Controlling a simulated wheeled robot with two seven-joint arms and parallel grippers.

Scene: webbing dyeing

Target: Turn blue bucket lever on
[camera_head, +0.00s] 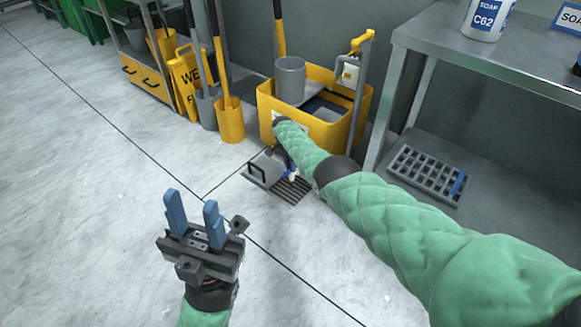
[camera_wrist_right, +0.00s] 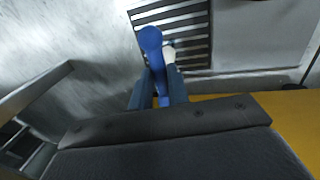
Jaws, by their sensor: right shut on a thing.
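The yellow bucket (camera_head: 345,130) stands on the floor against the wall. A blue lever (camera_wrist_right: 150,40) with a white part (camera_wrist_right: 169,54) beside it shows in the right wrist view, over a dark floor grate. In the head view a small blue and white piece (camera_head: 291,175) shows low in front of the bucket. My right gripper (camera_wrist_right: 156,85) is shut on the blue lever, its fingers on either side of it. In the head view that gripper is mostly hidden by my green sleeve. My left gripper (camera_head: 192,206) is open and empty above the floor.
The slotted floor grate (camera_head: 290,190) lies before the bucket. A grey cup (camera_head: 290,80) is at the bucket's top. A yellow wet-floor sign (camera_head: 186,80) and a yellow mop holder (camera_head: 230,122) stand left. A metal table (camera_head: 440,35) is right. The left floor is clear.

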